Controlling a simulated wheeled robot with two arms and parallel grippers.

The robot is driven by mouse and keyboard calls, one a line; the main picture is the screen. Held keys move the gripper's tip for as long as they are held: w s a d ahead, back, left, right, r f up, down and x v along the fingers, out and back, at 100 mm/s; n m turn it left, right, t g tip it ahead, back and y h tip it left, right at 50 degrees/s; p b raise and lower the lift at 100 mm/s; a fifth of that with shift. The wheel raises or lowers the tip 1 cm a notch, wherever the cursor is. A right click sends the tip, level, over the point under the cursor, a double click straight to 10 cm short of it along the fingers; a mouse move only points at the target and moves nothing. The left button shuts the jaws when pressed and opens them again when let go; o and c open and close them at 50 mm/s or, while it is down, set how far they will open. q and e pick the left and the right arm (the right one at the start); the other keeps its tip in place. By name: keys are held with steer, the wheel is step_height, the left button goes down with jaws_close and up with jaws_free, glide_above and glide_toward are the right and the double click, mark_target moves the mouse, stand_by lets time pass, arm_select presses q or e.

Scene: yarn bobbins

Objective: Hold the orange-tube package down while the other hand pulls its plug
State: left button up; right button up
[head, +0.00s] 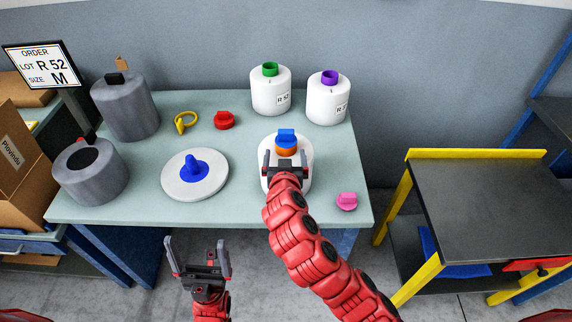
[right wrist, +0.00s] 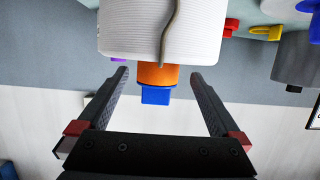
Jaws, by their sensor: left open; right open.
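The orange-tube package is a white yarn bobbin (head: 307,178) at the front right of the table. Its orange tube (head: 287,151) sticks up with a blue plug (head: 286,136) in its top. My right gripper (head: 286,158) is open over the package, partly hiding it. In the right wrist view the white bobbin (right wrist: 165,32), the orange tube (right wrist: 157,74) and the blue plug (right wrist: 156,96) show; tube and plug appear between the spread fingers, not gripped. My left gripper (head: 198,257) is open and empty, in front of the table's front edge.
A white disc with a blue knob (head: 194,168) lies left of the package. A pink plug (head: 347,201) is to its right. White bobbins with green (head: 270,69) and purple (head: 330,77) plugs stand behind. Red (head: 224,120) and yellow (head: 185,122) pieces and grey cylinders (head: 126,105) are further left.

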mark_target(286, 151)
steer(key=x, duration=0.1)
steer(key=p+x, duration=0.1)
steer(key=x, duration=0.1)
steer(key=shift+w+d+r, duration=0.1)
steer(key=shift+r, duration=0.15)
steer(key=shift+w+f, duration=0.2)
steer(key=shift+w, duration=0.15)
steer(key=shift+c, duration=0.3)
steer(key=shift+r, duration=0.1)
jaws_close()
